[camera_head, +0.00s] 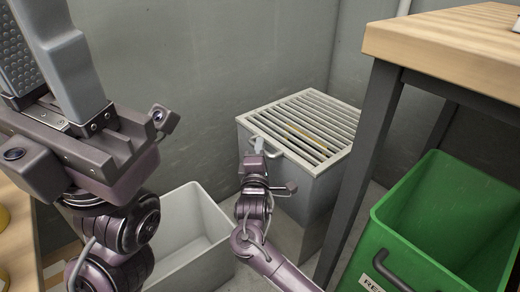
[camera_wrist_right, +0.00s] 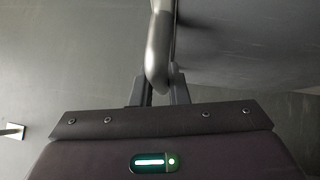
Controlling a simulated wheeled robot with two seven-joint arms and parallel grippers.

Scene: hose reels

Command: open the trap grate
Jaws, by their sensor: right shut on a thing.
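The trap grate (camera_head: 318,122) is a light slatted lid on top of a grey box (camera_head: 305,185) against the back wall. It looks closed, lying flat on the box. A curved grey handle (camera_head: 280,150) sits at its front left edge. My right gripper (camera_head: 259,146) is at that handle. In the right wrist view the fingers (camera_wrist_right: 158,90) are closed around the grey handle bar (camera_wrist_right: 158,50).
A white open bin (camera_head: 190,235) stands left of the box. A green bin (camera_head: 440,215) with a dark handle stands at the right, under a wood-topped table (camera_head: 450,45) with dark legs. Something yellowish shows beneath the slats.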

